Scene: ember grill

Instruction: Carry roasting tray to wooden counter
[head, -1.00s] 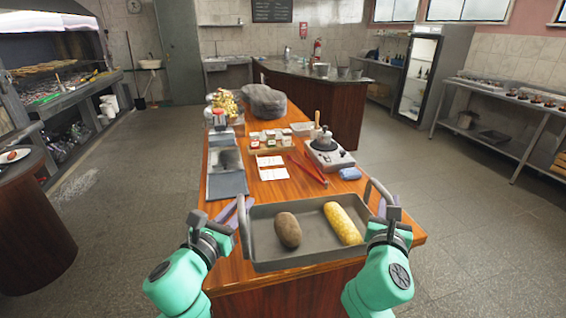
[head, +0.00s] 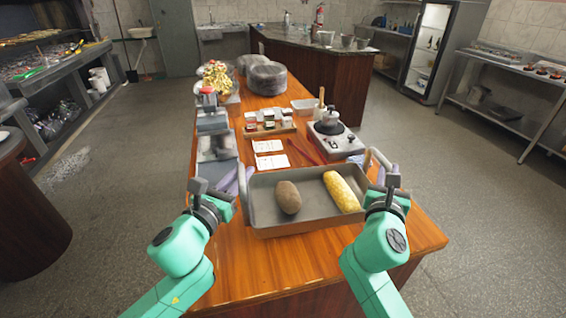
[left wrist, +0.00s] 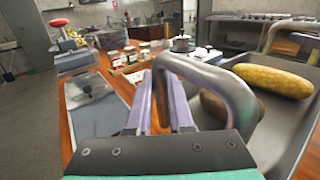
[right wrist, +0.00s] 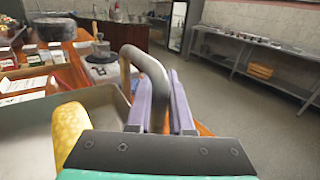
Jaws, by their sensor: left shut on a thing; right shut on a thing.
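The grey roasting tray (head: 300,222) is over the near end of the wooden counter (head: 265,262). I cannot tell if it touches the top. It holds a brown potato (head: 288,198) and a yellow corn cob (head: 342,191). My left gripper (head: 238,184) is shut on the tray's left handle, which also shows in the left wrist view (left wrist: 225,82). My right gripper (head: 384,182) is shut on the right handle, seen in the right wrist view (right wrist: 150,68). The tray looks about level.
Behind the tray on the counter are white cards (head: 270,153), red tongs (head: 305,152), a small burner with a pot (head: 335,137), a rack of spice jars (head: 268,127) and a slicer-like device (head: 212,125). The counter's near strip is bare. A round table (head: 30,215) stands left.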

